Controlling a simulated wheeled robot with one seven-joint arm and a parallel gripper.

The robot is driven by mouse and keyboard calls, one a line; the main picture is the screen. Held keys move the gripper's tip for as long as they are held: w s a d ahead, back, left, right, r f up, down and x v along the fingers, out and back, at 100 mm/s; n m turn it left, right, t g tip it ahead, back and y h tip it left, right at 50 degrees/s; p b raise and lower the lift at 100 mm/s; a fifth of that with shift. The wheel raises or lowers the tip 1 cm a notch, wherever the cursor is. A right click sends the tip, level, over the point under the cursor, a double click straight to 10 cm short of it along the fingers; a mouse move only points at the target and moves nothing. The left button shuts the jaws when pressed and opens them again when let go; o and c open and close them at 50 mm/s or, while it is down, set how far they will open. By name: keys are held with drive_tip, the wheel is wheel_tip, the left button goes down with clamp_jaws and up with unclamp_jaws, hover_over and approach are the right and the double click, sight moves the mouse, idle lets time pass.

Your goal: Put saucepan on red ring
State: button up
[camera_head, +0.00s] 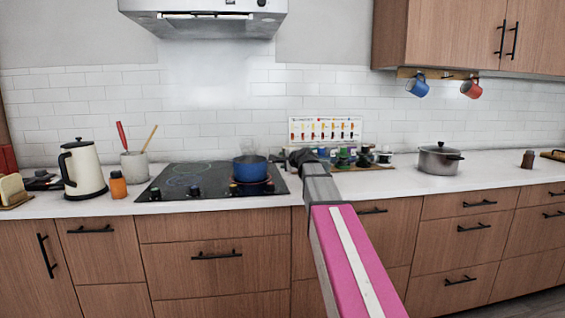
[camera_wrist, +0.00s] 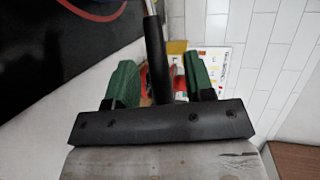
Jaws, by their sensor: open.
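The blue saucepan (camera_head: 250,170) stands on the right part of the black cooktop. A trace of red shows by its base, but I cannot tell whether it sits fully on the red ring. In the wrist view, part of the red ring (camera_wrist: 95,14) curves across the cooktop at the top left. My gripper (camera_head: 290,157) is just right of the saucepan. In the wrist view its green fingers (camera_wrist: 160,82) are open, with a black handle (camera_wrist: 155,50), seemingly the saucepan's, between them and gaps visible on both sides. The pan body is out of the wrist view.
A kettle (camera_head: 81,170), an orange jar (camera_head: 118,185) and a utensil crock (camera_head: 136,164) stand left of the cooktop (camera_head: 172,188). Small jars and a colored chart (camera_head: 325,130) are behind my arm. A grey pot (camera_head: 438,160) stands farther right. A range hood (camera_head: 205,20) hangs above.

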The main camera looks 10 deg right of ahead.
drive_tip(key=v, duration=1)
idle(2.2)
